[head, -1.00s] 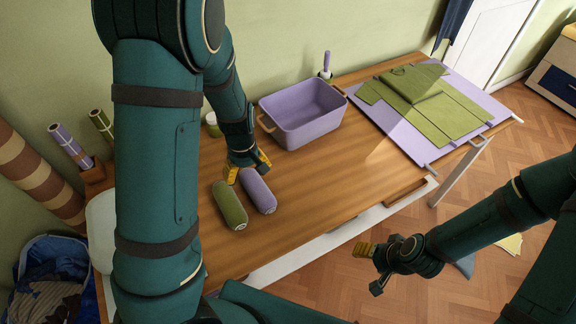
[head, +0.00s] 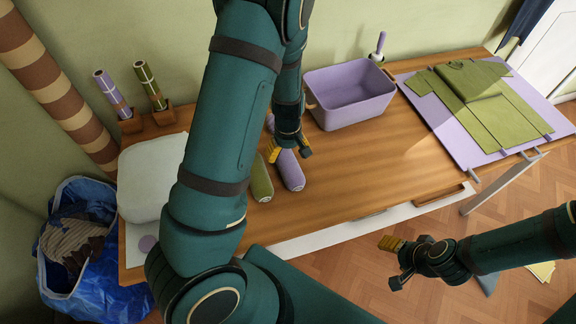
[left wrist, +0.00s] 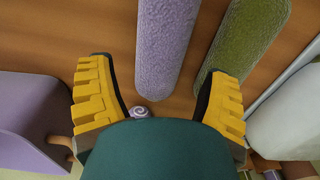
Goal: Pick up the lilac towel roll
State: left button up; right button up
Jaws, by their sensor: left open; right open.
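The lilac towel roll (head: 292,173) lies on the wooden table beside a green towel roll (head: 261,181), which is to its left in the head view. My left gripper (head: 289,152) is open over the far end of the lilac roll and hides part of it. In the left wrist view, the lilac roll (left wrist: 165,45) points in between the two spread yellow fingers, and the green roll (left wrist: 245,45) is by the right finger. No grip on either roll shows. My right gripper (head: 394,263) is open and empty, out in front of the table edge.
A lilac bin (head: 345,118) stands right of the rolls. A lilac board (head: 470,150) with folded green cloth lies farther right. A pale rounded object (head: 150,175) and two rolls in holders (head: 129,124) are at left. Table right of the lilac roll is clear.

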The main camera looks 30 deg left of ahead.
aim_at(288, 160)
pick_arm(q)
notch_tip(288, 160, down, 5)
jog(key=shift+s+d+r+b, duration=0.1)
jog(key=shift+r+b, duration=0.05)
jog(key=shift+b, duration=0.35)
jog(key=c, duration=0.9)
jog(key=shift+r, duration=0.15)
jog(key=shift+c, duration=0.2)
